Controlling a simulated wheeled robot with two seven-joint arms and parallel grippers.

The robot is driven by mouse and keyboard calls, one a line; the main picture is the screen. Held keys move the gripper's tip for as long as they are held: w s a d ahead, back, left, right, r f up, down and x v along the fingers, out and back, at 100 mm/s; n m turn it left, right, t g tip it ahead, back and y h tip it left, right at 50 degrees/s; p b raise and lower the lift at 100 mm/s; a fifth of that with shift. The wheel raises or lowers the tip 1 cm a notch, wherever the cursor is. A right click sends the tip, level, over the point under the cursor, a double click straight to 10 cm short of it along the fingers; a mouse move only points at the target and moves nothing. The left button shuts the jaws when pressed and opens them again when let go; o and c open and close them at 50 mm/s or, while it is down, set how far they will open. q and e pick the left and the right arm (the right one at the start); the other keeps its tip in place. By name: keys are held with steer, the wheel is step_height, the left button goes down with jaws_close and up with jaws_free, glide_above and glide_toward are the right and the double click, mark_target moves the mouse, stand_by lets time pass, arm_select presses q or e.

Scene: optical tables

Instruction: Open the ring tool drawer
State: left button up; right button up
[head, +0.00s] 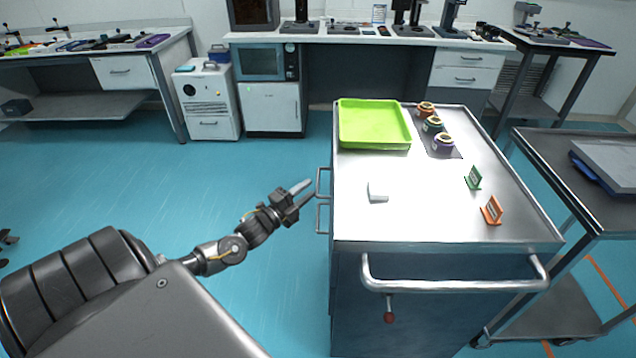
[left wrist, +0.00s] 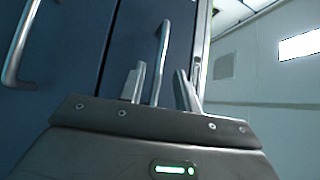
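The steel cart (head: 410,225) has two bar handles on its left side, an upper drawer handle (head: 319,181) and a lower drawer handle (head: 319,217). No label tells me which drawer is the ring tool drawer. My left gripper (head: 307,190) is open beside the upper handle. In the left wrist view the open fingers (left wrist: 160,72) stand on either side of the upper handle (left wrist: 164,45), with gaps visible. The lower handle (left wrist: 18,45) shows at the left of that view. The drawer fronts look closed. My right gripper is not in view.
On the cart top are a green tray (head: 372,140), several small ring-topped jars (head: 433,125), a white block (head: 377,197), a green sign (head: 473,178) and an orange sign (head: 492,211). Another cart (head: 560,150) stands at right. The blue floor (head: 240,180) left of the cart is clear.

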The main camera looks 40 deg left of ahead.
mark_target(318, 181)
arm_select(q)
steer(key=w, duration=0.5)
steer(key=shift+d+r, duration=0.3)
jaws_close()
